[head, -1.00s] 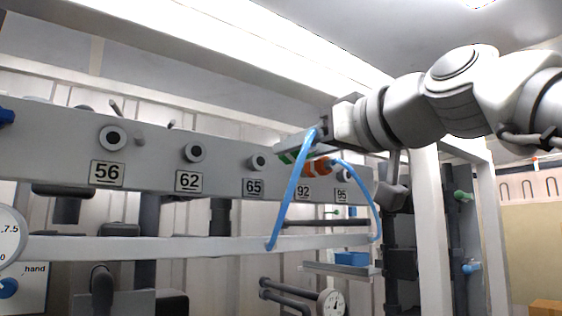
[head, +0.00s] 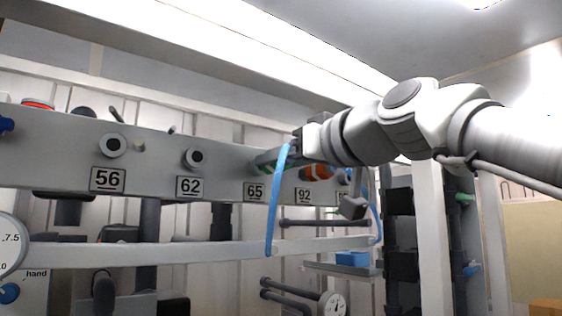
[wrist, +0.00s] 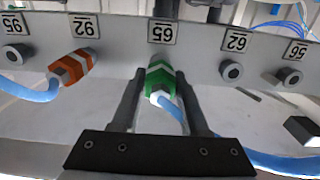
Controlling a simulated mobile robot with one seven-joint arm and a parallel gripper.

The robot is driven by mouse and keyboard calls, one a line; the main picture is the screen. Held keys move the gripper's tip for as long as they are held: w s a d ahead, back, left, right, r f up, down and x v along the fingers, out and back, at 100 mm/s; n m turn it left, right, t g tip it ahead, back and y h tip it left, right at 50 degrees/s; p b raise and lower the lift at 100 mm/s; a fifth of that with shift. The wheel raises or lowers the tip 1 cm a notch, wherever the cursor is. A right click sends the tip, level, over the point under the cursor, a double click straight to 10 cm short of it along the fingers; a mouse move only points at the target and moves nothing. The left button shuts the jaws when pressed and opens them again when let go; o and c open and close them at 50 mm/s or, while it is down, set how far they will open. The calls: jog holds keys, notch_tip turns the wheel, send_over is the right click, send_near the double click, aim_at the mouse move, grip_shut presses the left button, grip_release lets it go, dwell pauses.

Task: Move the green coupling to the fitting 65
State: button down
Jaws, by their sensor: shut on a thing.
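The green coupling (wrist: 160,78), banded with white, is held between the two fingers of my gripper (wrist: 162,84) in the wrist view. It lies in line below the 65 label (wrist: 163,32), with its front end at the grey rail. Fitting 65 itself is hidden behind the coupling and fingers, so I cannot tell whether the coupling is seated on it. A blue hose (head: 277,200) hangs from the coupling. In the head view my gripper (head: 266,160) reaches the rail just above the 65 label (head: 255,192), covering most of the coupling.
An orange coupling (wrist: 72,67) with a blue hose (wrist: 30,90) sits at fitting 92, beside my gripper. Fittings 62 (wrist: 231,71), 56 (wrist: 289,77) and 95 (wrist: 14,53) are bare. A grey horizontal bar (head: 180,254) runs below the rail.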

jog(key=shift+w+a, duration=0.2)
jog(key=shift+w, duration=0.1)
jog(key=shift+w+a, duration=0.3)
jog(key=shift+w, duration=0.15)
dwell(2.7)
jog(key=shift+c, duration=1.7)
grip_release()
jog(key=shift+d+b, duration=0.1)
jog(key=shift+b, duration=0.2)
jog(key=b+v, duration=0.3)
jog(key=v, duration=1.4)
jog(key=shift+b, duration=0.4)
jog(key=shift+s, duration=0.1)
